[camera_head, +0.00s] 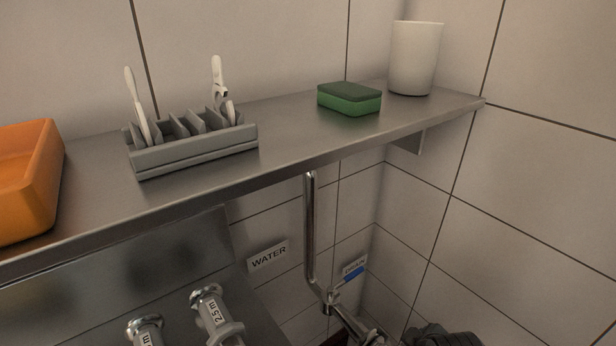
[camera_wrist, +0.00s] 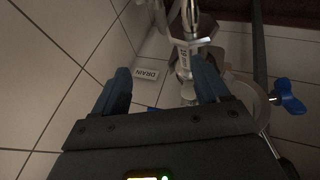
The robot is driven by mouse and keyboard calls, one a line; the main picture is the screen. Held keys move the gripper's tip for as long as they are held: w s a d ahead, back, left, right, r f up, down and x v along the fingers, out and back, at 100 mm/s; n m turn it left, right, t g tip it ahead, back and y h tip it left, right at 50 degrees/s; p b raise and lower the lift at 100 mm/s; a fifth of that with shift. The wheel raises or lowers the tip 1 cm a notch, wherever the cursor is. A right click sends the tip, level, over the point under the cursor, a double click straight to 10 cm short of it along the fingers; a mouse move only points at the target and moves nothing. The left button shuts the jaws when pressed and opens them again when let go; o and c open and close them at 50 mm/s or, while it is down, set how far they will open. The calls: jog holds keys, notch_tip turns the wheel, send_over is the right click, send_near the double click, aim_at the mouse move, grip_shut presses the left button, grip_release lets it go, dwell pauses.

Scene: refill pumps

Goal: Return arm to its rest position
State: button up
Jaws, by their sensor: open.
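My gripper (camera_wrist: 163,75) shows in the wrist view with two dark blue-grey fingers spread apart and nothing clearly held between them. A metal pipe fitting (camera_wrist: 187,50) is beyond the fingertips, nearer the right finger; I cannot tell whether they touch. In the head view a dark ribbed part, perhaps of my arm, shows at the bottom edge, and the fingers cannot be made out there.
A DRAIN label (camera_head: 354,264) and WATER label (camera_head: 268,256) are on the wall by a vertical pipe (camera_head: 310,225). A blue valve handle (camera_wrist: 290,97) is right of my gripper. The steel shelf (camera_head: 290,135) above holds an orange tray (camera_head: 28,180), grey rack (camera_head: 195,150), green sponge (camera_head: 349,98) and white cup (camera_head: 415,58).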

jog(key=shift+s+f, duration=0.25)
jog(key=shift+s, duration=0.35)
jog(key=shift+s+f, duration=0.25)
jog(key=shift+s, duration=0.35)
jog(key=s+r+m+t, duration=0.3)
jog(key=s+m+t, duration=0.1)
jog(key=s, duration=1.5)
jog(key=s+r+m+t, duration=0.4)
jog(key=s+r, duration=1.1)
jog(key=r, duration=0.4)
jog(key=shift+s+d+t+y, duration=0.15)
jog(key=shift+t+y, duration=0.15)
